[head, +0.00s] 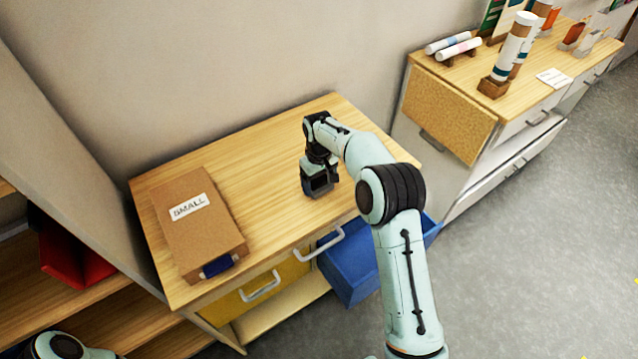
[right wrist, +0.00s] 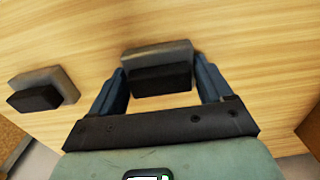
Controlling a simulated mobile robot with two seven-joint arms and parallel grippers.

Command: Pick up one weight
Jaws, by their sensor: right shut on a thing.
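In the right wrist view a weight, a grey block with a black front part (right wrist: 160,70), sits between the two blue fingers of my right gripper (right wrist: 162,85). The gripper is shut on it, with a finger at each side. A second similar weight (right wrist: 45,90) lies apart to the left on the wood top. In the head view my right gripper (head: 318,188) is low over the right part of the wooden table (head: 265,150); both weights are hidden there by my gripper and arm. I cannot tell whether the held weight touches the table. My left gripper is not in view.
A brown box labelled SMALL (head: 195,228) lies on the table's left part. A blue bin (head: 350,270) is below the table's front edge. A second table (head: 520,90) with rolls and bottles stands at right. A red bin (head: 75,262) sits on the left shelf.

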